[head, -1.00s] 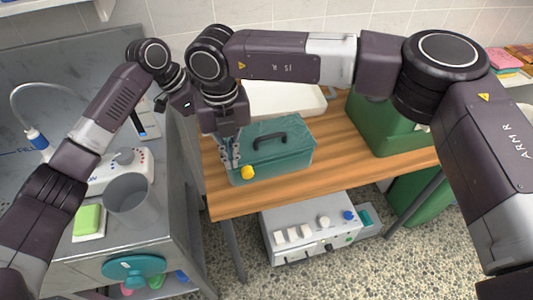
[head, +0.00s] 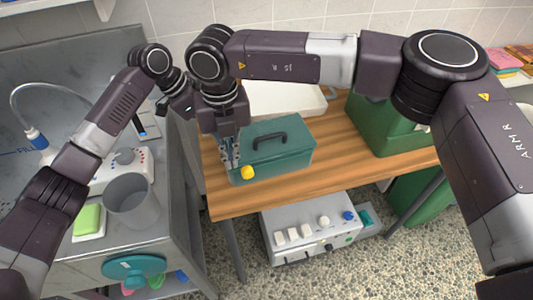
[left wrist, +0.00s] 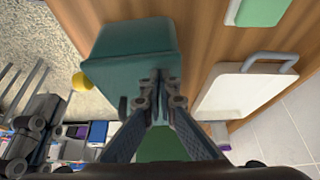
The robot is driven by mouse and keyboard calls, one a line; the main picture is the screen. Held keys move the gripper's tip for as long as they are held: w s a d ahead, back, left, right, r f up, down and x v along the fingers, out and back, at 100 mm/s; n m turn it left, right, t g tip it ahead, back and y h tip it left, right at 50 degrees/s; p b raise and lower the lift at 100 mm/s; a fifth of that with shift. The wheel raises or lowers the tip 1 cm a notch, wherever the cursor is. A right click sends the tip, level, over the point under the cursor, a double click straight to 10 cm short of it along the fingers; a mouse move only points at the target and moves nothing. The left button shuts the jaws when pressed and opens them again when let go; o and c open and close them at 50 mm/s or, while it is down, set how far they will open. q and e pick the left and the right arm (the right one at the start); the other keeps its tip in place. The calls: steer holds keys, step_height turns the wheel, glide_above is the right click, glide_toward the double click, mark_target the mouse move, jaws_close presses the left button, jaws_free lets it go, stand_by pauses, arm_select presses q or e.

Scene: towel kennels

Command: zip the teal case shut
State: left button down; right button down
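The teal case (head: 285,158) stands on the wooden table, lid down, with a dark handle (head: 270,142) on top. A yellow round piece (head: 248,172) sits at its front left corner; it also shows in the left wrist view (left wrist: 82,81). My right gripper (head: 229,160) points down at the case's left end; its fingers look close together, but any gap is unclear. No zipper can be made out.
A white tray (head: 285,100) lies behind the case. A green container (head: 380,128) stands to its right. Bare wood (head: 340,140) lies between. A grey device (head: 300,238) sits below the table.

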arm_select(q)
steer(key=shift+f, duration=0.1)
arm_select(e)
steer(key=shift+f, duration=0.15)
arm_select(q)
steer(key=shift+s+f, duration=0.1)
steer(key=shift+s, duration=0.05)
arm_select(e)
steer(key=shift+f, duration=2.35)
steer(key=shift+d, duration=0.1)
steer(key=shift+w+d, duration=1.3)
steer(key=shift+d, duration=2.6)
steer(key=shift+w+d, duration=1.3)
steer(key=shift+d, duration=2.6)
step_height(320, 180, up, 8)
steer(key=a, duration=0.1)
steer(key=shift+s, duration=0.15)
arm_select(q)
step_height(320, 180, up, 2)
steer(key=shift+r, duration=2.65)
